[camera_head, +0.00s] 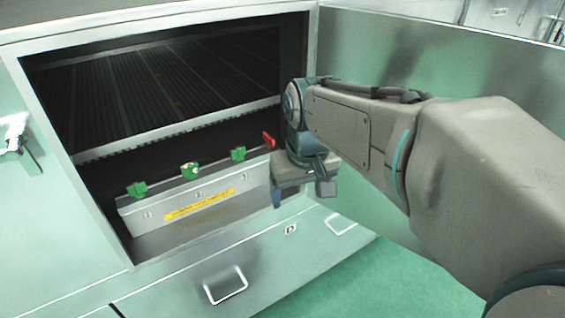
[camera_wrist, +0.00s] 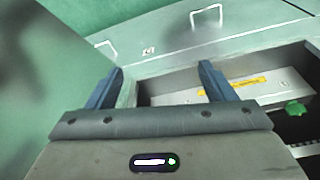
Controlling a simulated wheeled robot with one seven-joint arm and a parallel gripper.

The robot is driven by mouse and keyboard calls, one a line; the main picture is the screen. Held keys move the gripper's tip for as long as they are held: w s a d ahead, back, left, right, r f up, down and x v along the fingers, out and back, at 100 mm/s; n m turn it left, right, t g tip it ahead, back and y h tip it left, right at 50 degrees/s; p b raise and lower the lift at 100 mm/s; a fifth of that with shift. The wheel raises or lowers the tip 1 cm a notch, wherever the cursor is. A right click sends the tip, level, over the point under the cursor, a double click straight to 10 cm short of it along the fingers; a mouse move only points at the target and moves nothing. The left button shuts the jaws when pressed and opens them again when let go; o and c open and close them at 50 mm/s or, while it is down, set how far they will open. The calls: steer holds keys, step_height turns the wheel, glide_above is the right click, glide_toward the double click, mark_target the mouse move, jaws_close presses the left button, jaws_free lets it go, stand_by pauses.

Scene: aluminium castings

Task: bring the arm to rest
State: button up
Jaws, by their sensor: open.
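My gripper (camera_wrist: 160,88) is open, with its two blue fingers apart and nothing between them in the wrist view. In the head view my gripper (camera_head: 300,198) hangs in front of the right side of an open cabinet (camera_head: 222,235), close to its opening. My arm reaches in from the right side of the head view, bent at the wrist.
In the cabinet stands a metal box (camera_head: 200,204) with a yellow label, several green knobs (camera_head: 190,171) and a red one (camera_head: 268,139). An open door (camera_head: 420,50) stands behind my arm. A handled drawer front (camera_head: 226,285) lies below. Green floor (camera_head: 340,280) is clear.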

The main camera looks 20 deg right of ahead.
steer(key=shift+s, duration=0.1)
stand_by(0.3)
steer(key=s+f+m, duration=0.1)
steer(key=s+f, duration=0.4)
steer(key=s, duration=0.2)
steer(key=shift+f+t, duration=0.3)
